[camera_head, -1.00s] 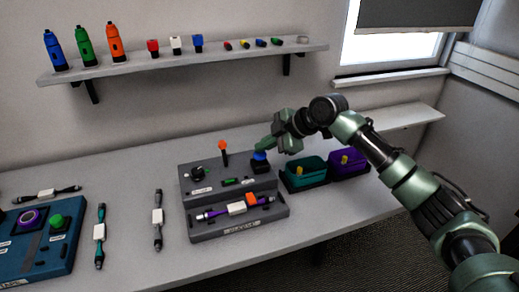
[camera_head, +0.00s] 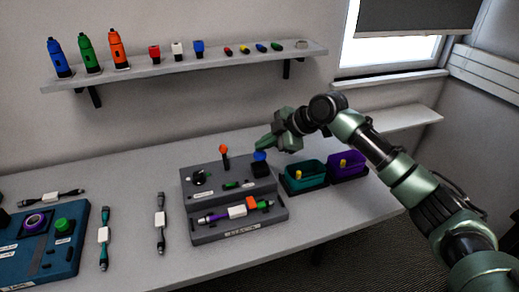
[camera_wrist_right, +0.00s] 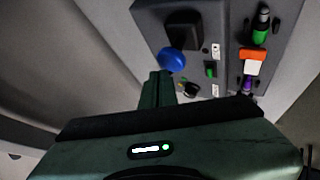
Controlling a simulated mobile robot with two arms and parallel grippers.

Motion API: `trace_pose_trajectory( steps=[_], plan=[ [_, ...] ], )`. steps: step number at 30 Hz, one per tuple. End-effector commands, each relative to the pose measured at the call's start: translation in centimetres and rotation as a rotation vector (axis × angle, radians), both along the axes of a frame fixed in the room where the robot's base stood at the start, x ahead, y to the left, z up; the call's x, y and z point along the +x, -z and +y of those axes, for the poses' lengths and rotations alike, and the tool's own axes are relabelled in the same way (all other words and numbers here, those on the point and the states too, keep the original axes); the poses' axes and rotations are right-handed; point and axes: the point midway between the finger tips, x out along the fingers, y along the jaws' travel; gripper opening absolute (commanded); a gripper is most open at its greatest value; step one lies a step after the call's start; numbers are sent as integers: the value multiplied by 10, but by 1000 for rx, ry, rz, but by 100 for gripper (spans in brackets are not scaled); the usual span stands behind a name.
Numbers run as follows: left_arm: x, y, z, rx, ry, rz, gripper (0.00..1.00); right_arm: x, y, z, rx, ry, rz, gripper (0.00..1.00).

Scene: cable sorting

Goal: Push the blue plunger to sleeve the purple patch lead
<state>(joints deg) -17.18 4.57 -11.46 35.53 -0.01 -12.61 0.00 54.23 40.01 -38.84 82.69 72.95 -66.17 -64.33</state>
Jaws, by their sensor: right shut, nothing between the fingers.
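The blue plunger (camera_head: 260,156) is a round blue knob on a black base at the back right of the grey station (camera_head: 240,232). It also shows in the right wrist view (camera_wrist_right: 172,60). My right gripper (camera_head: 263,146) is shut and empty, its fingertips just above the plunger. In the wrist view its fingers (camera_wrist_right: 158,88) end close beside the knob; I cannot tell whether they touch. The purple patch lead (camera_head: 212,217) lies across the station's front step, with a white body, an orange block (camera_head: 251,202) and a green piece (camera_head: 265,205). My left gripper is out of view.
An orange-topped lever (camera_head: 223,149) stands at the station's back. Teal (camera_head: 304,182) and purple (camera_head: 347,172) bins stand to the right. A blue station (camera_head: 65,265) and loose leads, one teal (camera_head: 104,236) and one dark (camera_head: 160,222), lie left. A shelf (camera_head: 200,65) hangs above.

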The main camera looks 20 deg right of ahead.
Motion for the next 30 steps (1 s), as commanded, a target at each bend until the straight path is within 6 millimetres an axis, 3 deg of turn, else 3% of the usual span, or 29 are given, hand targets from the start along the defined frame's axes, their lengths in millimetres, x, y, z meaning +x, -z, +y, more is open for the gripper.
trace_pose_trajectory(
  steps=[3,16,30],
  plan=[
    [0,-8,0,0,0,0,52,0,-8,0,0,0,0,0],
    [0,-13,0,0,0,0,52,0,-13,0,1,0,-1,0],
    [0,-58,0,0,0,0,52,0,-60,0,0,0,-1,0]
  ],
)
